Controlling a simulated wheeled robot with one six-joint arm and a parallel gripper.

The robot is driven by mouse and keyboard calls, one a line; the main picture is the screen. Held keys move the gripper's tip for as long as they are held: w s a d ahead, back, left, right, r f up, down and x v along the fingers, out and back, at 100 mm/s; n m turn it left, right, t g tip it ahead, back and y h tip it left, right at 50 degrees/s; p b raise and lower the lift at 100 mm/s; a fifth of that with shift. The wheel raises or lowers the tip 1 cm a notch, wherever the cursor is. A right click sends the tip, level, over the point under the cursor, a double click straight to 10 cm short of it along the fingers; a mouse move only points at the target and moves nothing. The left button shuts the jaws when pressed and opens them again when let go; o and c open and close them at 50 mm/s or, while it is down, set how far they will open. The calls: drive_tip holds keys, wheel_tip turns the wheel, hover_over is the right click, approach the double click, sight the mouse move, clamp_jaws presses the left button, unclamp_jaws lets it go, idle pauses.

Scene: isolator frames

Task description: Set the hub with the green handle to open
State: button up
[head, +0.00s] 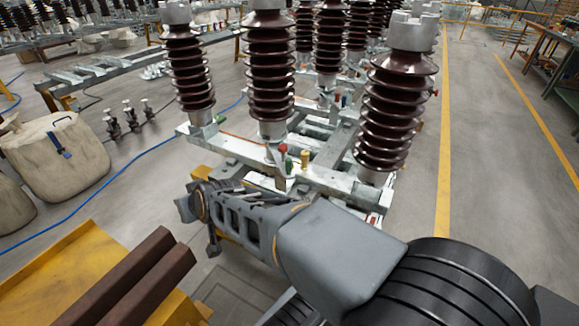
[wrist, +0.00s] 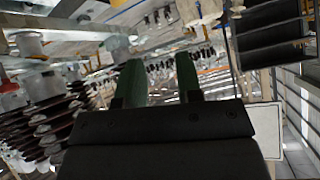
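In the head view, a green handle (head: 289,163) stands at the near edge of the grey isolator frame (head: 335,182), at the foot of the brown ribbed insulators. A red-topped handle (head: 283,149) is just behind it and a yellow one (head: 305,157) is to its right. Which hub the green handle belongs to is too small to tell. My gripper (head: 194,208) is in front of the frame, left of and nearer than the green handle, not touching it. In the wrist view my gripper (wrist: 158,78) has two dark green fingers apart with nothing between them.
Brown insulators (head: 270,70) rise from the frame. A yellow structure with brown bars (head: 135,285) is at the near left. A beige sack (head: 55,155) and a blue hose (head: 90,195) lie on the left floor. Floor right of the frame is clear, with yellow lines (head: 444,140).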

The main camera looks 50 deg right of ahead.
drive_tip(key=w+d+f+m+t+h+b, duration=0.2)
drive_tip(key=d+f, duration=0.1)
drive_tip(key=d, duration=0.1)
drive_tip(key=m+g+h+b, duration=0.5)
drive_tip(key=m+h+b, duration=0.35)
drive_tip(key=h, duration=0.65)
approach(288, 161)
drive_tip(key=shift+m, duration=0.45)
drive_tip(key=b+x, duration=0.1)
drive_tip(key=x, duration=1)
drive_tip(key=shift+w+d+f, duration=0.15)
drive_tip(key=shift+d, duration=0.1)
drive_tip(key=shift+w+d, duration=0.25)
drive_tip(key=shift+d, duration=0.3)
clamp_jaws()
